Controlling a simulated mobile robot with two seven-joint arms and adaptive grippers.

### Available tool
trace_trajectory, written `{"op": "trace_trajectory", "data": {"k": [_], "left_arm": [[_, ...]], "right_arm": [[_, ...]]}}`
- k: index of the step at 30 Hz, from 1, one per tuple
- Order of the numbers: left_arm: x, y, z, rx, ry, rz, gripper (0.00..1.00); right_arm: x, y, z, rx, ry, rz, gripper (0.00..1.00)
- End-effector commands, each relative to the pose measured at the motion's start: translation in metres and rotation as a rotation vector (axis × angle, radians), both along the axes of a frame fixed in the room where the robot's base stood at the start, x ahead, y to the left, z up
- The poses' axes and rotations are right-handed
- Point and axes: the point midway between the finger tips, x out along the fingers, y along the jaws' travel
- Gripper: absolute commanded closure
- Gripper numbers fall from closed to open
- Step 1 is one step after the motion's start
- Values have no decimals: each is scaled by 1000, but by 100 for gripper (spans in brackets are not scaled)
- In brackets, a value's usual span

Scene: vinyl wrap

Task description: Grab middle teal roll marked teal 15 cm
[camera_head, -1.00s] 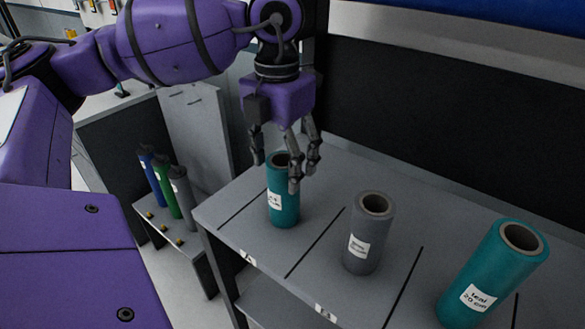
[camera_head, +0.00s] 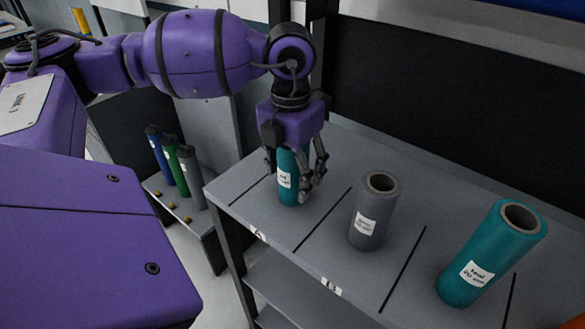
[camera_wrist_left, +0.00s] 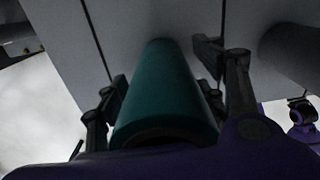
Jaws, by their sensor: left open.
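A teal roll (camera_head: 289,184) stands upright on the shelf top in the left section, by the A label; its own label is too small to read. My left gripper (camera_head: 296,178) points down over it, open, with its fingers on either side. The palm hides the roll's top in the head view. In the left wrist view the teal roll (camera_wrist_left: 165,90) lies between the open fingers (camera_wrist_left: 167,85), with a gap visible on the right side. Another teal roll (camera_head: 492,252), marked teal 20 cm, stands at the right.
A grey roll (camera_head: 375,211) stands between the two teal rolls, to the right of the gripper. Thin blue, green and grey rolls stand on a lower rack (camera_head: 185,226) at the left. Dark lines divide the shelf top (camera_head: 322,262). A dark panel (camera_head: 450,110) rises behind.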

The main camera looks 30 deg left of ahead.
Motion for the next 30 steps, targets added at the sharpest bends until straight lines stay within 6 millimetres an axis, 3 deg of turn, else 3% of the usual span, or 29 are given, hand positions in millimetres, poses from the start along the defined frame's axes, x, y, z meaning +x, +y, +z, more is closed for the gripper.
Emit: {"op": "trace_trajectory", "data": {"k": [2,13,23,30], "left_arm": [[0,0,0,0,0,0,44],[0,0,1,0,0,0,91],[1,0,5,0,-3,0,92],[2,0,34,-1,-5,-1,92]], "right_arm": [[0,0,0,1,0,-3,60],[0,-1,0,-1,0,-5,60],[-1,-5,0,-11,1,5,60],[-2,-6,-1,-12,4,6,60]]}}
